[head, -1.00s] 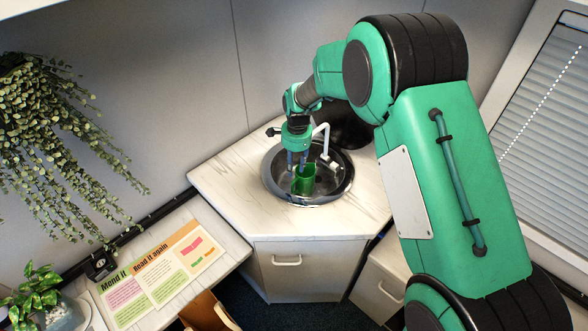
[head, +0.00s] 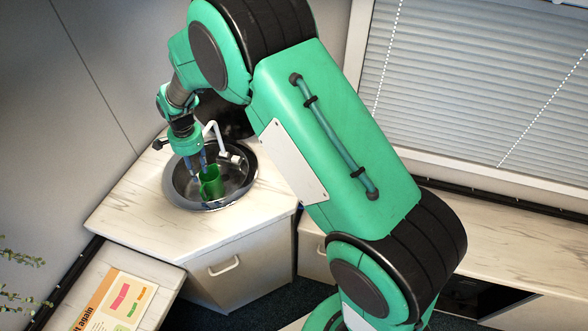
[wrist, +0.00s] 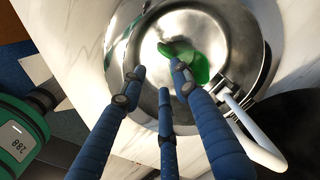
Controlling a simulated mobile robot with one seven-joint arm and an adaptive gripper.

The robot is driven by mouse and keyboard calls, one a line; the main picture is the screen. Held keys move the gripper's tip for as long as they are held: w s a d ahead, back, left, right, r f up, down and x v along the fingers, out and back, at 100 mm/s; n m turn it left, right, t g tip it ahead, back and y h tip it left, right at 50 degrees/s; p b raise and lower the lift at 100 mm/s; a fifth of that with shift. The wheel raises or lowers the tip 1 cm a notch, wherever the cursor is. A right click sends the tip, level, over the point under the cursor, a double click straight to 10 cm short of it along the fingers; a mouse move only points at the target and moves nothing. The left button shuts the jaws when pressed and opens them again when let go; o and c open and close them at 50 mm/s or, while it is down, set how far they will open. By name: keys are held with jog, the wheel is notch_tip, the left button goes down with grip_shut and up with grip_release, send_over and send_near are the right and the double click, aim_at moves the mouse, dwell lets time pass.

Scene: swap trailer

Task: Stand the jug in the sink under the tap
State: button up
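The green jug (head: 211,184) stands in the round steel sink (head: 247,188), and looks upright in the head view. The wrist view looks down on the jug (wrist: 200,68), partly hidden by a finger. The white tap (head: 217,136) rises close behind the jug; in the wrist view the tap (wrist: 252,128) lies to the jug's lower right. I cannot tell whether its outlet is over the jug. My gripper (head: 197,168) is just above and left of the jug. In the wrist view its blue fingers (wrist: 153,86) are spread with a gap between them, open and empty.
The pale corner worktop (head: 135,215) surrounds the sink. A dark lever (head: 160,143) sticks out behind the sink at the left. A lower table with a printed sheet (head: 118,300) is at bottom left. A window blind (head: 480,85) and another long worktop (head: 510,225) are at right.

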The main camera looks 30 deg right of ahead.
jog(key=s+d+r+n+t, duration=0.1)
jog(key=s+d+r+n, duration=0.1)
jog(key=s+d+r, duration=0.45)
jog(key=s+d+r+n+t, duration=0.15)
jog(key=s+r, duration=0.25)
jog(key=r, duration=0.6)
jog(key=s+d+r+n, duration=0.25)
jog(key=s+r, duration=0.25)
jog(key=r, duration=0.4)
jog(key=s+d+r+n, duration=0.1)
jog(key=s+d+n, duration=0.1)
jog(key=s, duration=0.6)
jog(key=s+d+r+n+t, duration=0.1)
jog(key=s+d+r, duration=0.1)
jog(key=s, duration=0.6)
jog(key=s+d+r+n+t, duration=0.1)
jog(key=s+d, duration=0.3)
jog(key=s, duration=0.4)
jog(key=shift+s+d+r+n+h, duration=0.15)
jog(key=shift+s+r+n+h, duration=0.2)
jog(key=shift+r+n, duration=0.45)
jog(key=shift+f+t, duration=0.1)
jog(key=shift+t, duration=0.15)
jog(key=shift+f+b, duration=0.4)
jog(key=shift+b, duration=0.05)
